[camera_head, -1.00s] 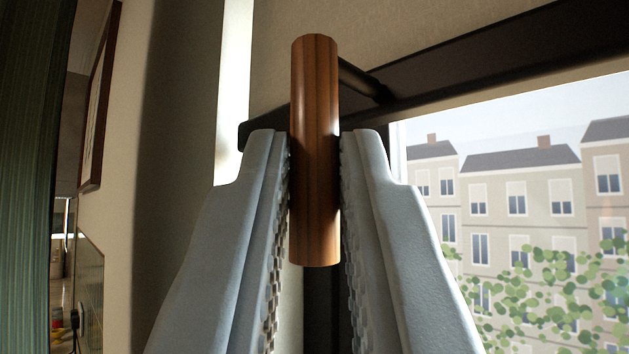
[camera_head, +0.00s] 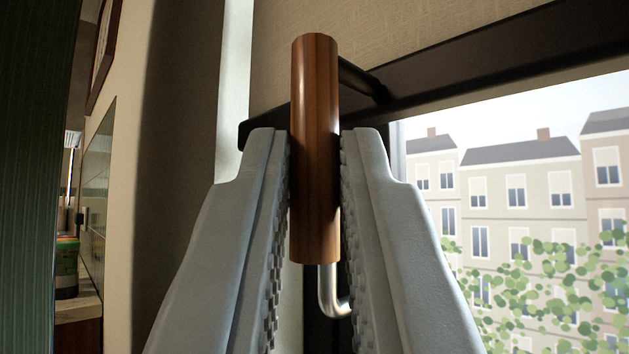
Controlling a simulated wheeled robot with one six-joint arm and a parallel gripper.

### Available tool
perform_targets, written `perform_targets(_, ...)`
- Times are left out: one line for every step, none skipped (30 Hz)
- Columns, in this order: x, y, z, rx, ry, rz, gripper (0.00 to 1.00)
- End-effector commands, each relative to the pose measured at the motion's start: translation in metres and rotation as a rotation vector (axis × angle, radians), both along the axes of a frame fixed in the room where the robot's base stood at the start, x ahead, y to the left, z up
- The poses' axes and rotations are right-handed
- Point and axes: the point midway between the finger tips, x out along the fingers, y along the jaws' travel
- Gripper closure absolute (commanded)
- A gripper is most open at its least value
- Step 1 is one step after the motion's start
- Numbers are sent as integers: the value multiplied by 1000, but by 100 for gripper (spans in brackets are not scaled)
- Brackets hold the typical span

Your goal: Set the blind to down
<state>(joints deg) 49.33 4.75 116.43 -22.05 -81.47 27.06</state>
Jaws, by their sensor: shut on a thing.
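The blind (camera_head: 410,35) is a beige fabric sheet at the top, ending in a dark bottom bar (camera_head: 470,70) that slants across the upper right. A brown wooden handle (camera_head: 315,150) stands upright in front of the bar, joined to it by a dark arm at its upper right. My gripper (camera_head: 315,145) is shut on the wooden handle, with one grey finger on each side of it. The handle's top and lower end show above and between the fingers. Window glass shows below the bar.
A bent metal piece (camera_head: 330,295) shows just below the handle, between the fingers. A dark green curtain (camera_head: 30,180) hangs at the far left. Beyond it are a counter (camera_head: 78,308) and a jar (camera_head: 67,265). Building fronts and foliage show through the window at right.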

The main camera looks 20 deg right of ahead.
Motion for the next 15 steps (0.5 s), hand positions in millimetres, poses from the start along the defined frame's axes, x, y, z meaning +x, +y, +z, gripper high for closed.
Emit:
perform_targets(1, -1, -20, 5, 5, 0, 100)
perform_targets(1, -1, -29, 4, 4, 0, 100)
perform_targets(1, -1, -40, 5, 4, 1, 100)
perform_targets(1, -1, -48, 5, 4, 1, 100)
perform_targets(1, -1, -56, 4, 4, 1, 100)
perform_targets(1, -1, -66, 4, 4, 0, 100)
perform_targets(1, -1, -73, 3, 3, 1, 100)
perform_targets(1, -1, -79, 3, 3, 1, 100)
perform_targets(1, -1, -87, 3, 3, 1, 100)
perform_targets(1, -1, -92, 3, 2, 1, 100)
perform_targets(1, 0, -97, 3, 3, 0, 100)
perform_targets(1, 0, -103, 3, 3, 0, 100)
perform_targets(1, 0, -106, 2, 2, 0, 100)
perform_targets(1, 0, -110, 2, 3, 1, 100)
perform_targets(1, -1, -113, 2, 3, 1, 100)
